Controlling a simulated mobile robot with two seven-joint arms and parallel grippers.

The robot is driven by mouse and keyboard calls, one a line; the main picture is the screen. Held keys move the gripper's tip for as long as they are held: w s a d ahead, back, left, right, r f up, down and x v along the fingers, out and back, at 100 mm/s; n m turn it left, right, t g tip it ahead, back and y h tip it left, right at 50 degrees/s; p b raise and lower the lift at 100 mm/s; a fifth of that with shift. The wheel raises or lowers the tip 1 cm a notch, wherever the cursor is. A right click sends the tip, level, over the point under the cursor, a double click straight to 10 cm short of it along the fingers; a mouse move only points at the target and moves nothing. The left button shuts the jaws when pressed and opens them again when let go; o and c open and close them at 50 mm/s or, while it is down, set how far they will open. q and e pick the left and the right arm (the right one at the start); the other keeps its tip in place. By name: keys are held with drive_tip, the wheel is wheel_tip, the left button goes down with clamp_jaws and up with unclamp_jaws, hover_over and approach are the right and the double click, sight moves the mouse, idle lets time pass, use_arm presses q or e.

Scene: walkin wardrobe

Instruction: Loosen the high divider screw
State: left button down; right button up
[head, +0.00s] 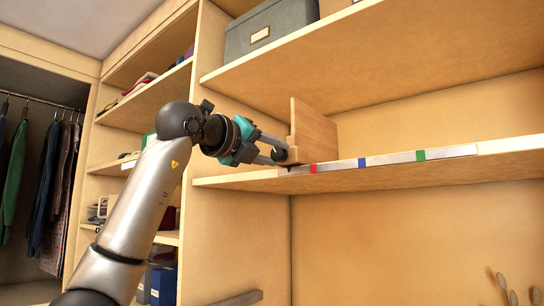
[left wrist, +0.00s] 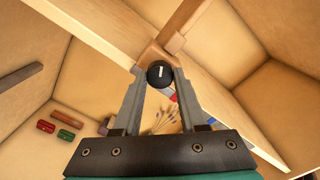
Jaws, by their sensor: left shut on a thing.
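The divider (head: 314,135) is an upright wooden board standing on the upper shelf, near its left end. Its screw is a round black knob (head: 279,155) at the divider's front lower edge. In the left wrist view the knob (left wrist: 160,74) carries a white line mark and sits between my fingertips. My left gripper (head: 278,150) is shut on the knob, one finger on each side; it also shows in the left wrist view (left wrist: 159,82). A rail (head: 390,159) with red, blue and green marks runs along the shelf's front edge. My right gripper is not in view.
Shelves with folded things (head: 140,82) and a rail of hanging clothes (head: 50,170) are at the left. Red and green rolled items (left wrist: 62,126) lie lower down. The marked shelf is bare right of the divider.

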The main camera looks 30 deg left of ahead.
use_arm(q)
drive_tip(key=n+b, duration=0.1)
drive_tip(key=n, duration=0.4)
drive_tip(key=shift+n, duration=0.3)
drive_tip(key=n+b, duration=0.1)
drive_tip(key=n, duration=0.4)
drive_tip(key=n+b, duration=0.1)
drive_tip(key=n, duration=0.4)
drive_tip(key=shift+n, duration=0.4)
drive_tip(key=shift+n+b, duration=0.45)
drive_tip(key=shift+n, duration=1.85)
drive_tip(key=shift+c, duration=2.3)
unclamp_jaws()
